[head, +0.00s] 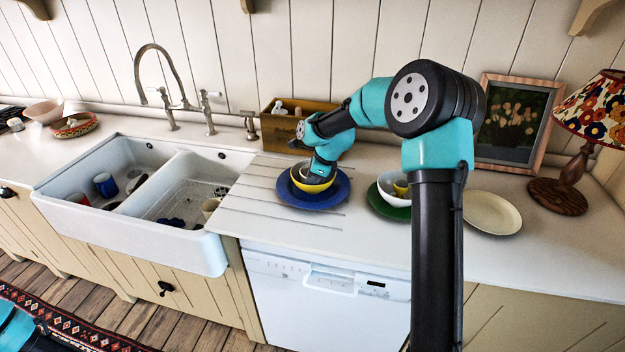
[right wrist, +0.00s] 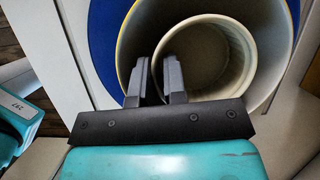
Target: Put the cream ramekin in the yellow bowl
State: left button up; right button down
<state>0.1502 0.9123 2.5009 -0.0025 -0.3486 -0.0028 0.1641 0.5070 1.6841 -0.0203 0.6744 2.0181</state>
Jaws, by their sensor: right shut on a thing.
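The yellow bowl (head: 318,186) stands on a blue plate (head: 341,194) on the counter right of the sink. In the right wrist view the bowl (right wrist: 136,38) surrounds the cream ramekin (right wrist: 243,70), which is within its rim. My right gripper (head: 318,178) reaches down into the bowl. In the wrist view its fingers (right wrist: 160,80) straddle the ramekin's near-left wall, shut on it. Whether the ramekin touches the bowl's bottom cannot be told. In the head view the gripper mostly hides the ramekin. My left gripper is out of view.
Beyond are a cream plate (head: 493,213), a lamp (head: 570,170) and a framed picture (head: 520,120). A wooden crate (head: 275,128) stands behind. The sink (head: 140,225) lies left.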

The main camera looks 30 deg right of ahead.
jog(key=shift+f, duration=0.4)
jog(key=c, duration=1.5)
grip_release()
jog(key=shift+o, duration=0.2)
jog(key=shift+r, duration=0.1)
jog(key=shift+r, duration=0.25)
jog(key=v, duration=1.2)
jog(key=shift+a, duration=0.1)
